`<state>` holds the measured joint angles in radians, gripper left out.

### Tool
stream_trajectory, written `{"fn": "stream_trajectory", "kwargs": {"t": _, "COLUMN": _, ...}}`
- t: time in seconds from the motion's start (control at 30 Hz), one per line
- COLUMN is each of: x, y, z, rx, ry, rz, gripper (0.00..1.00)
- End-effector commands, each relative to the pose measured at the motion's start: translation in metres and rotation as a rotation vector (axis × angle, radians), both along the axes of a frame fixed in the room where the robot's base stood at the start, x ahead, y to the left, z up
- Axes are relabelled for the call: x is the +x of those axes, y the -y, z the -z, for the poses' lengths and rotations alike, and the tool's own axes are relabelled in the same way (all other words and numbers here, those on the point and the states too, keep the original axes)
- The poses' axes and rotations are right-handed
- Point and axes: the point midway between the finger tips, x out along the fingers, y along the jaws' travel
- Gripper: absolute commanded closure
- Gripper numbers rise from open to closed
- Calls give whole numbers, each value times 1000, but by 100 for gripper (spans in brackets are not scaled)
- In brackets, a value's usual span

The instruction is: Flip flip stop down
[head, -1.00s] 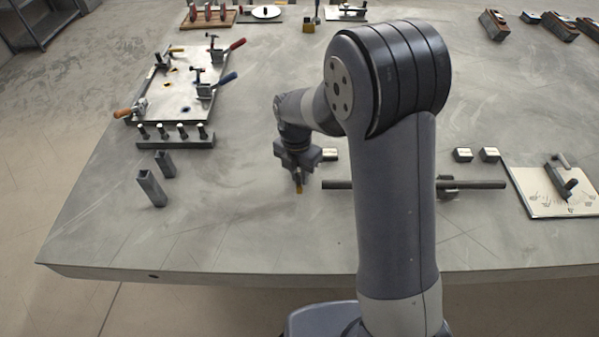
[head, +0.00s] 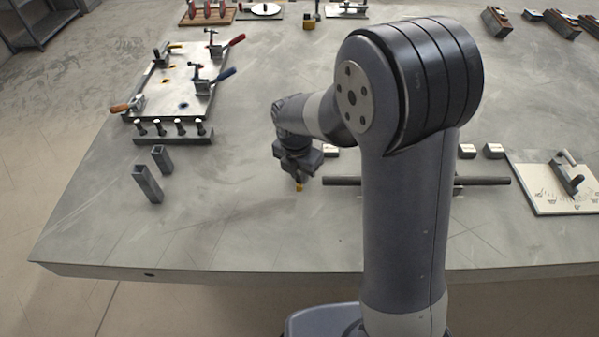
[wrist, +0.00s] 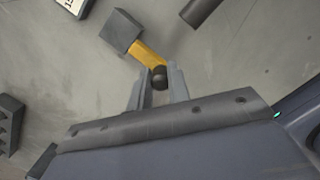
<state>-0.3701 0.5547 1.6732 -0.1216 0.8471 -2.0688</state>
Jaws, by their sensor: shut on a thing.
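A yellow arm (wrist: 149,54), which I take to be the flip stop, runs from a grey block (wrist: 120,30) to a dark rounded end (wrist: 160,78) in the wrist view. My gripper (wrist: 160,84) has its two fingers on either side of that dark end and is shut on it. In the head view my gripper (head: 298,177) is low over the table, with a bit of the yellow arm (head: 299,187) below it. The grey block is not clear in the head view. I cannot tell how the yellow arm is hinged.
A long dark bar (head: 343,181) lies just right of my gripper, partly behind my arm. A small labelled block (head: 331,152) stands behind it. Two square tubes (head: 148,185) and a clamp plate (head: 180,95) are to the left. The table's front middle is clear.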

Motion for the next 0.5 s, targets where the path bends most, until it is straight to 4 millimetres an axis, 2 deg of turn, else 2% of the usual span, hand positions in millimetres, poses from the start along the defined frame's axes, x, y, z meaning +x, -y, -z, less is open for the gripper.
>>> {"fn": "stream_trajectory", "kwargs": {"t": 0.07, "x": 0, "y": 0, "z": 0, "rx": 0, "ry": 1, "rz": -1, "gripper": 100}}
{"fn": "stream_trajectory", "kwargs": {"t": 0.1, "x": 0, "y": 0, "z": 0, "rx": -1, "ry": 1, "rz": -1, "gripper": 80}}
{"fn": "stream_trajectory", "kwargs": {"t": 0.3, "x": 0, "y": 0, "z": 0, "rx": 0, "ry": 0, "rz": -1, "gripper": 64}}
{"fn": "stream_trajectory", "kwargs": {"t": 0.37, "x": 0, "y": 0, "z": 0, "rx": 0, "ry": 0, "rz": -1, "gripper": 60}}
{"fn": "stream_trajectory", "kwargs": {"t": 0.5, "x": 0, "y": 0, "z": 0, "rx": 0, "ry": -1, "rz": -1, "gripper": 60}}
